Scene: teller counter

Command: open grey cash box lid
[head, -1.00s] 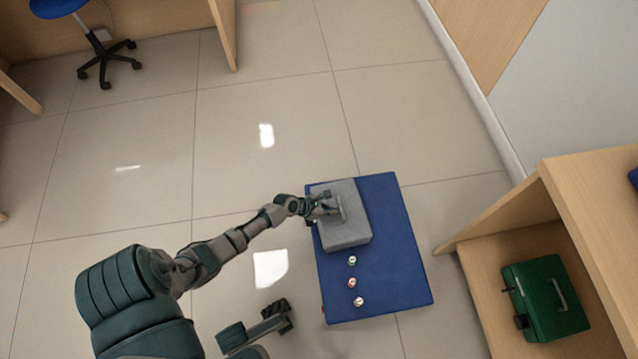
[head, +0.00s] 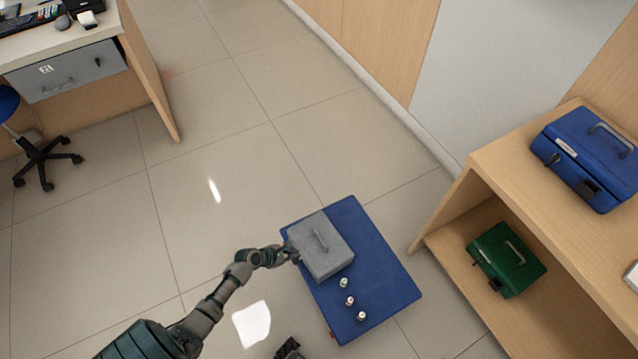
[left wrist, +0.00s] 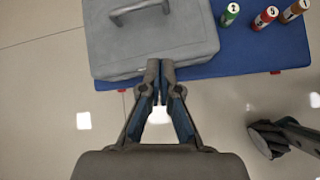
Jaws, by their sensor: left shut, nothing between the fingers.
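The grey cash box (head: 325,255) sits with its lid down on the left part of a blue platform (head: 375,250). Its lid handle (head: 320,240) shows on top. In the left wrist view the box (left wrist: 155,45) fills the upper middle, with its handle (left wrist: 138,10) at the top edge. My left gripper (head: 294,253) is at the box's near left side. In the left wrist view its fingertips (left wrist: 160,66) are shut together with nothing between them, at the box's front edge; I cannot tell whether they touch it. A dark piece at the bottom edge may be part of my right arm.
Several small numbered cylinders (head: 350,300) stand on the platform beside the box. A wooden shelf (head: 480,165) at right holds a blue box (head: 588,155) on top and a green box (head: 506,258) below. A desk with a grey drawer (head: 70,75) and a stool stand at upper left.

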